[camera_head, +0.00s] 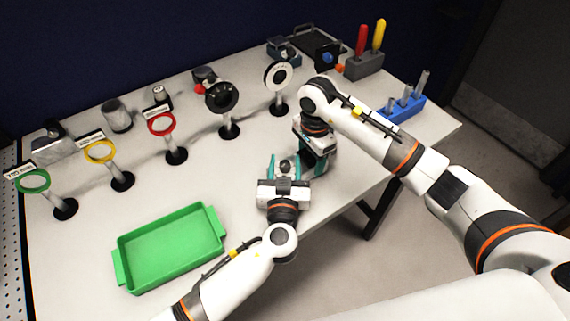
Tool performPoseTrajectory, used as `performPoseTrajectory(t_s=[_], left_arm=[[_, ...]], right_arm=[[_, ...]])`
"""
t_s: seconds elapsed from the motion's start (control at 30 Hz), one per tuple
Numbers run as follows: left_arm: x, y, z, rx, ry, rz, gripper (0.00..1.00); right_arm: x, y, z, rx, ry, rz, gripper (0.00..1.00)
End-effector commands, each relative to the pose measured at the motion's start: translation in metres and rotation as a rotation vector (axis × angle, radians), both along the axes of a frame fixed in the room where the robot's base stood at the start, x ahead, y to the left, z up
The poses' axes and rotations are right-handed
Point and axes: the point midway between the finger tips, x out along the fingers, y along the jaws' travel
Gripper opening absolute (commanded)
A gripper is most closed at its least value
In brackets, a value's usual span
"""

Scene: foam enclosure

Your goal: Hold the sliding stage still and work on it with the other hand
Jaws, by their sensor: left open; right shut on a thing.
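My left gripper (285,161) reaches in from the front edge of the table, its teal fingers apart. A small dark round-topped piece (285,167) shows between or just beyond these fingers; I cannot tell if they touch it, or if it is part of the sliding stage. My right gripper (316,168) points down just right of the left one, close beside it. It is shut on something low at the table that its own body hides. The sliding stage cannot be made out clearly; the two grippers cover that spot.
Ring-topped posts stand in a row behind, including a black disc (222,98) and a white disc (278,75). A green tray (170,248) lies front left. A blue holder (402,109) and a grey screwdriver block (364,66) stand at right. The middle of the white table (215,175) is clear.

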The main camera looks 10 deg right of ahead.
Motion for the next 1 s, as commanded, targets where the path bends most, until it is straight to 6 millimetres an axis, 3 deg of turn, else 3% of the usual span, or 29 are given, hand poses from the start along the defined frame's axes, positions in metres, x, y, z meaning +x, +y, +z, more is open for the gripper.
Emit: performPoseTrajectory(t_s=[0.17, 0.4, 1.0], left_arm=[[-0.0002, 0.0000, 0.0002, 0.000, 0.000, 0.000, 0.42], [-0.0004, 0.0001, 0.0001, 0.000, 0.000, 0.000, 0.03], [-0.0004, 0.0002, 0.0002, 0.001, -0.001, 0.139, 0.01]], right_arm=[[0.0004, 0.0002, 0.0007, 0.002, -0.002, 0.000, 0.15], [0.0002, 0.0003, 0.0006, 0.001, -0.001, 0.000, 0.15], [0.0002, 0.0003, 0.0005, 0.001, -0.001, 0.000, 0.15]])
